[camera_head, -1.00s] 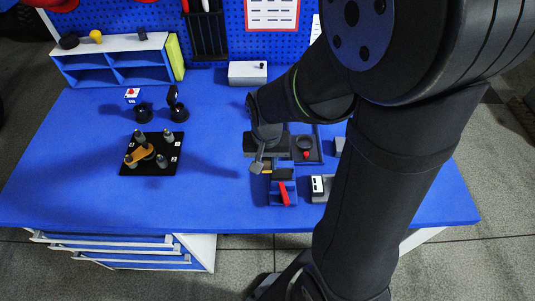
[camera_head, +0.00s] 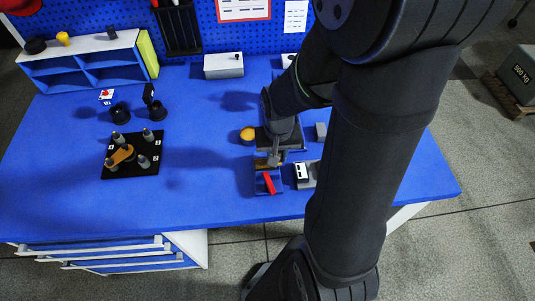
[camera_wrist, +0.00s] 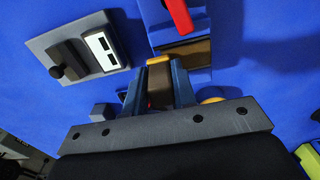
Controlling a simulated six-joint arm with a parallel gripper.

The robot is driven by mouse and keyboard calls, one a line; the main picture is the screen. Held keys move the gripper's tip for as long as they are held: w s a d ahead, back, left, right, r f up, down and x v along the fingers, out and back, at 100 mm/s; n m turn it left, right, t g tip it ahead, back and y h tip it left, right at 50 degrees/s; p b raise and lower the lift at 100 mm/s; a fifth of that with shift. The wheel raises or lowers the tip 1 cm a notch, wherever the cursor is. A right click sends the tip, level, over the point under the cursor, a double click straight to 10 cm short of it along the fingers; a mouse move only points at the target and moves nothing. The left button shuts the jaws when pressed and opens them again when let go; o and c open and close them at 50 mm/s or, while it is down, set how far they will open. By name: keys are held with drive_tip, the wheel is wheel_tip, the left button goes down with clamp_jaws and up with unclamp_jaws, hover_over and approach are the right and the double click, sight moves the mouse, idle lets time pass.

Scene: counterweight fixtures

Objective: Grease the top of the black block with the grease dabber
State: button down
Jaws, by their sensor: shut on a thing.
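My gripper (camera_head: 274,157) is shut on the grease dabber, which shows in the wrist view as a grey-brown piece (camera_wrist: 159,75) with an orange-yellow tip between the blue fingers. The black block (camera_wrist: 186,50) sits in a blue holder with a red lever (camera_head: 268,183). Its visible top looks brownish, and I cannot tell whether that is grease. The dabber's tip is over or beside the block's edge; I cannot tell whether they touch. In the head view my gripper partly hides the block.
A round yellow-topped pot (camera_head: 247,134) stands left of my gripper. A grey unit with a white panel (camera_head: 302,172) is right of the holder. A black plate with several pegs (camera_head: 131,155) lies to the left. The blue table between is clear.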

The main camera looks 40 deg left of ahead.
drive_tip(key=shift+s+a, duration=2.7)
drive_tip(key=shift+s, duration=0.05)
wheel_tip(320, 180, up, 8)
drive_tip(key=shift+w+d, duration=0.1)
drive_tip(key=w+d+f+m, duration=0.1)
drive_tip(key=w+d, duration=0.1)
drive_tip(key=w, duration=0.6)
drive_tip(key=w+d+f+m, duration=0.1)
drive_tip(key=w+d+m, duration=0.1)
drive_tip(key=w, duration=0.6)
drive_tip(key=w+d+f+m, duration=0.1)
drive_tip(key=w+d, duration=0.3)
drive_tip(key=w, duration=0.4)
drive_tip(key=shift+w+d+f+m, duration=0.25)
drive_tip(key=shift+f+m, duration=0.15)
drive_tip(key=shift+f, duration=0.1)
drive_tip(key=w+d+f+m, duration=0.1)
drive_tip(key=w+d+f, duration=0.1)
drive_tip(key=w+d, duration=0.3)
drive_tip(key=w+d+f+m, duration=0.1)
drive_tip(key=w+d, duration=0.4)
drive_tip(key=d, duration=0.5)
drive_tip(key=w+d+f+m, duration=0.2)
drive_tip(key=w+d, duration=0.3)
drive_tip(key=d, duration=0.3)
drive_tip(key=shift+d+f, duration=0.25)
drive_tip(key=shift+f, duration=0.35)
drive_tip(key=shift+a, duration=0.15)
